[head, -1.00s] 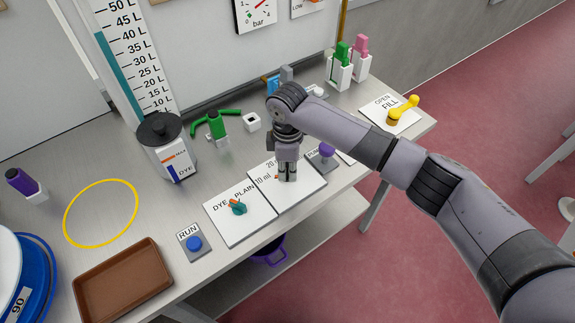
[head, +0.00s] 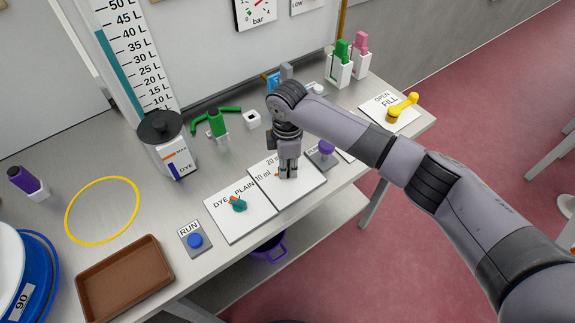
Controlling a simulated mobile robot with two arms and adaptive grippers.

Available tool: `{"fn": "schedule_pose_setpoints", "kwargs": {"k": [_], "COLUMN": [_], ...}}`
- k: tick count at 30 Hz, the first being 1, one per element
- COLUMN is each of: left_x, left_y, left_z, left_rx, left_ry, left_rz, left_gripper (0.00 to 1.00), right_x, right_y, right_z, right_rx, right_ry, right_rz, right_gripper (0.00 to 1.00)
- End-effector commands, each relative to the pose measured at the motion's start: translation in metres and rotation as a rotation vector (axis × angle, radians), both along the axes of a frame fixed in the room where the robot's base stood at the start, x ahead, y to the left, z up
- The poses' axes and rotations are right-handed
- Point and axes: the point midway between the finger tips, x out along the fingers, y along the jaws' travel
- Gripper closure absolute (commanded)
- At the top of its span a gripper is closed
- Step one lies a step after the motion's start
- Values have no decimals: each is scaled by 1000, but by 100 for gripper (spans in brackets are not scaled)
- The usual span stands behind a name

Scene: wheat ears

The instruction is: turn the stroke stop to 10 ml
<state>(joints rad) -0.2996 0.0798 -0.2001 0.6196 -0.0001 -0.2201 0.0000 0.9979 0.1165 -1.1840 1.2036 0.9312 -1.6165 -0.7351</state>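The stroke stop's white plate (head: 305,189) lies on the bench, with "10 ml" and "20 ml" printed on it. My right gripper (head: 288,175) points down over this plate, its fingers close together at the stop's knob. The knob is mostly hidden behind the fingers; only a small orange bit shows just left of them, on the 10 ml side. I cannot see whether the fingers press on the knob. My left gripper is not in view.
Left of the plate is the DYE/PLAIN plate with a teal knob (head: 238,205), then the blue RUN button (head: 194,240). A purple knob (head: 326,148) stands close on the right. The yellow FILL lever (head: 404,107) is farther right. A brown tray (head: 163,282) lies front left.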

Motion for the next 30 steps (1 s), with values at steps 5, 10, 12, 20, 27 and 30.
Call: {"fn": "schedule_pose_setpoints", "kwargs": {"k": [5,10,12,20,27,30], "left_x": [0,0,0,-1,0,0], "left_y": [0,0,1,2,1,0], "left_z": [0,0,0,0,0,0], "left_rx": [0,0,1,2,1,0], "left_ry": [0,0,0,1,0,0], "left_rz": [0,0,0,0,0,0], "left_gripper": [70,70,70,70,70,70], "right_x": [0,-1,-1,1,0,0], "right_y": [0,0,0,0,0,0], "right_z": [-1,-1,-1,21,73,92], "right_rx": [-1,-1,-1,0,0,0], "right_ry": [1,2,2,-2,-2,-1], "right_rz": [-1,-1,-2,-2,-1,-1], "right_gripper": [71,70,70,70,70,70]}}
